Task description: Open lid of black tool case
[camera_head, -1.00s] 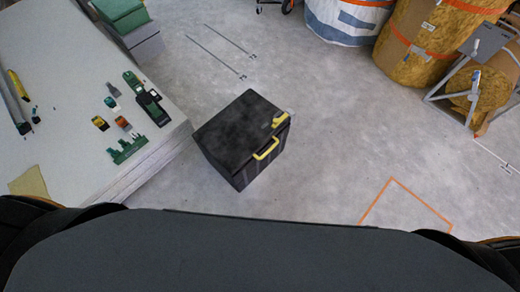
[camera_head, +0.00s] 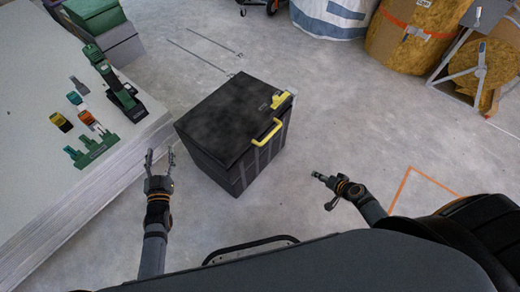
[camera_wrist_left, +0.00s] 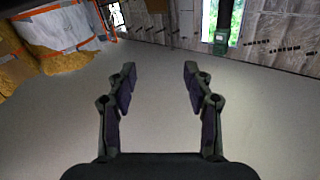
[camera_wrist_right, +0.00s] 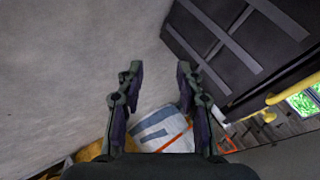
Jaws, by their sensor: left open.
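The black tool case (camera_head: 222,118) stands on the floor in the middle of the head view, its lid shut. A yellow handle (camera_head: 267,132) is on its front side, and a yellow latch (camera_head: 281,99) sits at the lid edge. My left gripper (camera_head: 159,155) is open and empty, left of the case. My right gripper (camera_head: 316,177) is to the right of the case, apart from it. The right wrist view shows its fingers (camera_wrist_right: 157,75) spread and empty, with the side of the case (camera_wrist_right: 235,45) at upper right.
A stack of grey panels (camera_head: 60,190) with tools on top fills the left. Green boxes (camera_head: 95,15) stand behind it. Rolls of insulation (camera_head: 405,30) and a white bag (camera_head: 330,15) stand at the back right. An orange floor line (camera_head: 403,185) lies at right; floor around the case is clear.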

